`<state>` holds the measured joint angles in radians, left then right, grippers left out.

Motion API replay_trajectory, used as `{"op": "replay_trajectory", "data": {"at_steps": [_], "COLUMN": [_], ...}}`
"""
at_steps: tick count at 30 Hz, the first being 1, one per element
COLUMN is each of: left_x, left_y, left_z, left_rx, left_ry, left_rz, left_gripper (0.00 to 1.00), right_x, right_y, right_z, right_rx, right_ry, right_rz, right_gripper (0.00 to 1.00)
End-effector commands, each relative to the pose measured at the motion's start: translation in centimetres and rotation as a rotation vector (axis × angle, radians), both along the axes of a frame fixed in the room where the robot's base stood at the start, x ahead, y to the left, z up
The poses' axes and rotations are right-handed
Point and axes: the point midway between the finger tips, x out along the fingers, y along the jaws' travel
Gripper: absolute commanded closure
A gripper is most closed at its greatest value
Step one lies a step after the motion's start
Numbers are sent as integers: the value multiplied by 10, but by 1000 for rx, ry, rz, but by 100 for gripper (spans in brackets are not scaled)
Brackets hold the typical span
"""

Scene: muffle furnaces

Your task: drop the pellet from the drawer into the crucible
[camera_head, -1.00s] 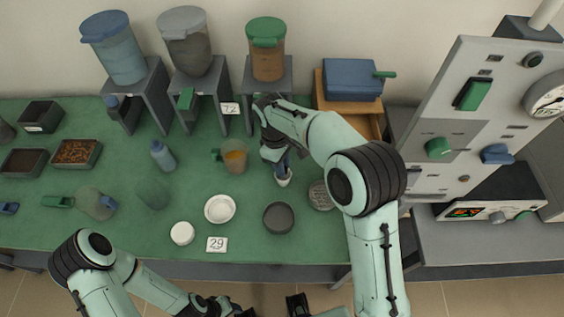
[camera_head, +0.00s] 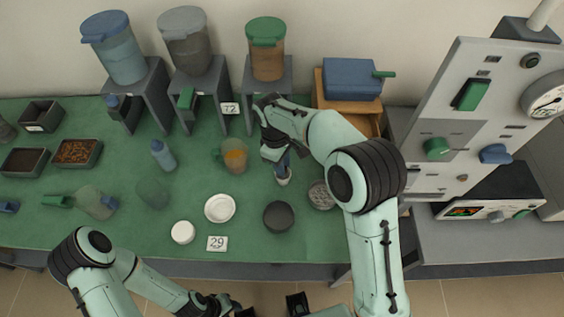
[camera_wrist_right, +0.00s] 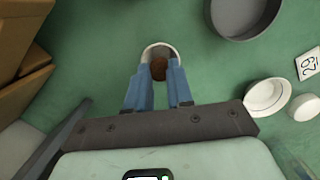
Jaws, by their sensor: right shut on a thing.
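My right gripper (camera_head: 283,172) points down over the small white crucible (camera_head: 284,181) on the green bench. In the right wrist view its blue fingertips (camera_wrist_right: 160,78) are shut on a brown, rounded pellet (camera_wrist_right: 159,68). The pellet shows against the opening of the crucible (camera_wrist_right: 151,51); its exact height over the rim is hard to tell. In the head view the pellet is hidden. The wooden drawer unit (camera_head: 347,105) stands behind my right arm, which hides part of it. My left gripper is at the bottom edge, partly cut off, and its fingers are unclear.
A dark round dish (camera_head: 278,217) and a white bowl (camera_head: 219,208) lie in front of the crucible. A beaker with orange contents (camera_head: 235,156) stands to its left. A grey mesh disc (camera_head: 320,195) lies to its right. Hoppers on stands line the back.

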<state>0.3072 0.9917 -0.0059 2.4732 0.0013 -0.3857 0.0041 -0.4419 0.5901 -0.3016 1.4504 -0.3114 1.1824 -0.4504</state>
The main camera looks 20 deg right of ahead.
Motion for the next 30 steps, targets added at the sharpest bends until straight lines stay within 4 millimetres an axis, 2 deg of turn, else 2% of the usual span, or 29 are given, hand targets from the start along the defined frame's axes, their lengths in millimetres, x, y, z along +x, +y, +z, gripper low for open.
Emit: {"op": "replay_trajectory", "data": {"at_steps": [11,12,15,30], "left_x": [2,2,2,2], "left_y": [0,0,0,0], "left_z": [3,3,3,3], "left_rx": [0,0,-1,0], "left_ry": [-2,-2,-2,-2], "left_rz": [0,0,0,0], "left_gripper": [57,57,57,57], "right_x": [0,0,0,0], "right_y": [0,0,0,0], "right_z": [0,0,0,0], "right_rx": [0,0,0,0], "right_ry": [0,0,0,0], "right_rz": [0,0,0,0], "right_gripper": [100,75,49,49]}}
